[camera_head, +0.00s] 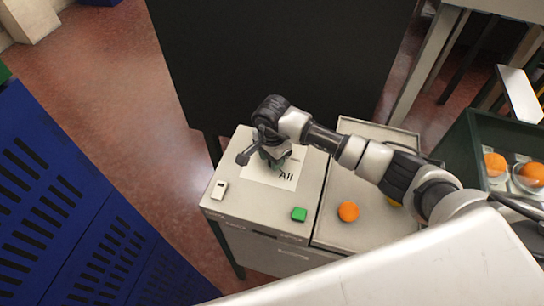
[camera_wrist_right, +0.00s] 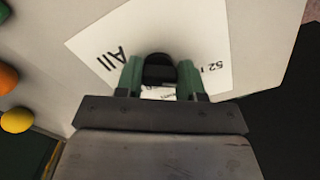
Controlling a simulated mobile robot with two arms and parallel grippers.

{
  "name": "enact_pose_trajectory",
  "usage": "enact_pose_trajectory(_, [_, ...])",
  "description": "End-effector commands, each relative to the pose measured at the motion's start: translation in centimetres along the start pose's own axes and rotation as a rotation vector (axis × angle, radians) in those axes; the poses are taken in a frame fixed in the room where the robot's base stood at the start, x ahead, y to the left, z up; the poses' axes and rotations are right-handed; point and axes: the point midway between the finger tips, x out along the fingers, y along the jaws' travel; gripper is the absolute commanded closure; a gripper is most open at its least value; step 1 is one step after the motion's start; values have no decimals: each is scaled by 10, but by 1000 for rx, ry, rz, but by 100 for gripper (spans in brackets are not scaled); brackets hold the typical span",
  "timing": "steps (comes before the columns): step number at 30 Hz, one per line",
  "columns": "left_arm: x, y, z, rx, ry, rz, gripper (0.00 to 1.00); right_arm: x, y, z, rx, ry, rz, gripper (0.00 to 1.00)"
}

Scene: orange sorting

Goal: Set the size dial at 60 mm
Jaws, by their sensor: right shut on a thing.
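My right gripper (camera_head: 274,160) reaches down over the top of the pale control box (camera_head: 262,206). In the right wrist view its two green fingers (camera_wrist_right: 161,82) stand either side of a dark round knob, the size dial (camera_wrist_right: 160,66), and are shut on it. The dial sits on a white label (camera_wrist_right: 106,36) with "All" printed on the left and "52 m…" partly readable on the right. The dial's pointer and its setting cannot be made out. In the head view my gripper hides the dial. My left gripper is in neither view.
The box top also has a green button (camera_head: 299,214) and a white switch (camera_head: 220,189). An orange (camera_head: 348,211) lies on the surface to the right. Oranges in cups (camera_head: 495,164) stand at the far right. A blue slatted crate (camera_head: 60,200) is at the left.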

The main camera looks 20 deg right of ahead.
Motion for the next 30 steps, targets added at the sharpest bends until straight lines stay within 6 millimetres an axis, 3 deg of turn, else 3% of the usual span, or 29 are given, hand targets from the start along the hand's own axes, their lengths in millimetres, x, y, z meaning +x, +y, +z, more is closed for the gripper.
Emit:
enact_pose_trajectory(11, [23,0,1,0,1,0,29,3,-2,-1,213,1,-1,85])
enact_pose_trajectory(30, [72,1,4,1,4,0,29,2,-5,-3,819,0,-3,85])
